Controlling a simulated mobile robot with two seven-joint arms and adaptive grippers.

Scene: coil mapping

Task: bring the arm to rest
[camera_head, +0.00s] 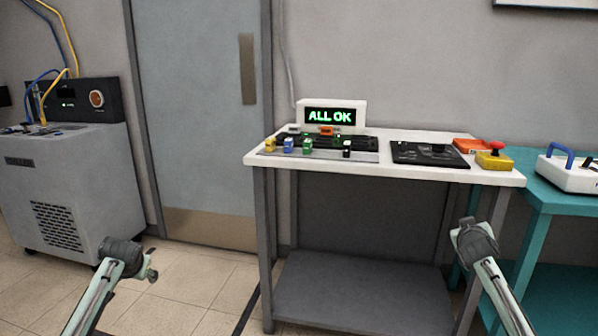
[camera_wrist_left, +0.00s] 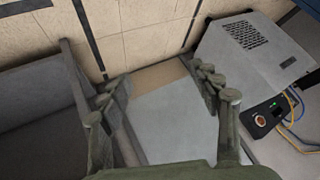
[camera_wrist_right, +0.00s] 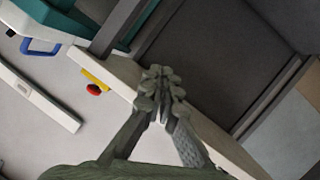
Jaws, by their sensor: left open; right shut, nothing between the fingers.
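In the head view my left arm comes in at the lower left, and its gripper (camera_head: 125,258) is in front of the door, clear of the table. In the left wrist view the left gripper (camera_wrist_left: 165,100) has its fingers wide apart with nothing between them. In the head view my right gripper (camera_head: 474,236) is low at the right, in front of the table's right legs and below the tabletop. In the right wrist view the right gripper (camera_wrist_right: 160,85) has its fingertips together and holds nothing.
A white table (camera_head: 400,172) carries a display reading "ALL OK" (camera_head: 333,115), several small coloured blocks, a black pad (camera_head: 428,153) and a yellow box with a red button (camera_head: 495,160). A teal bench (camera_head: 545,195) stands right. A grey cabinet (camera_head: 80,180) stands left, beside a door (camera_head: 200,100).

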